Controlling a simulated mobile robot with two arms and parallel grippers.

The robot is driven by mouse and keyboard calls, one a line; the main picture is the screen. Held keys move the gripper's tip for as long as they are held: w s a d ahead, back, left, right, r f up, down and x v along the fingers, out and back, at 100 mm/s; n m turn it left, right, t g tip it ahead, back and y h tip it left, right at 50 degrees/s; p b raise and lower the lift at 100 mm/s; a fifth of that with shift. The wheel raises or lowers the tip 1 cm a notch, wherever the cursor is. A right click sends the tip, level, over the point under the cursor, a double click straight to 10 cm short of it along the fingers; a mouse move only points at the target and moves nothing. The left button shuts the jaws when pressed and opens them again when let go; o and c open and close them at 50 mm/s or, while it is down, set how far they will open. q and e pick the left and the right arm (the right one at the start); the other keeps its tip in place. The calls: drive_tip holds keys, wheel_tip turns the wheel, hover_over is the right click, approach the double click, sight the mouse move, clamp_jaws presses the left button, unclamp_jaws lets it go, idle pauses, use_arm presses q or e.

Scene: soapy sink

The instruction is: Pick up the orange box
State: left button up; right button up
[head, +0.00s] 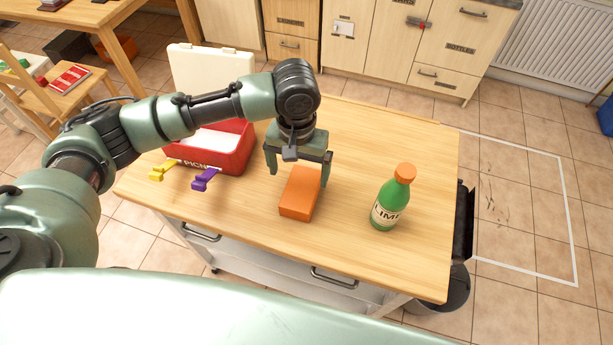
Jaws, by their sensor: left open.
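The orange box (299,194) lies on the wooden top of the cart (345,265), near its middle. My left gripper (298,180) points down at the far end of the box, with its jaws apart. One finger shows to the left of the box and the other at its right far side. I cannot tell whether the fingers touch the box or how high they are above the cart top. My right gripper is not in view.
A green bottle (390,203) with an orange cap stands right of the box. A red picnic box (232,155) with its white lid open is at the back left. A yellow clip (163,170) and a purple clip (205,180) lie before it. The cart's front right is clear.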

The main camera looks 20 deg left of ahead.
sight(301, 188)
use_arm(q)
drive_tip(key=f, duration=0.1)
drive_tip(key=s+f, duration=0.1)
drive_tip(key=f+p, duration=0.1)
drive_tip(key=shift+s+d+f, duration=0.15)
drive_tip(key=shift+s+d, duration=0.05)
drive_tip(key=shift+d, duration=0.05)
drive_tip(key=f, duration=0.3)
drive_tip(key=shift+w+d+p, duration=0.1)
drive_tip(key=shift+w+p, duration=0.25)
drive_tip(key=shift+w+f, duration=0.1)
drive_tip(key=shift+f, duration=0.35)
drive_tip(key=c, duration=1.5)
drive_tip(key=shift+c, duration=0.8)
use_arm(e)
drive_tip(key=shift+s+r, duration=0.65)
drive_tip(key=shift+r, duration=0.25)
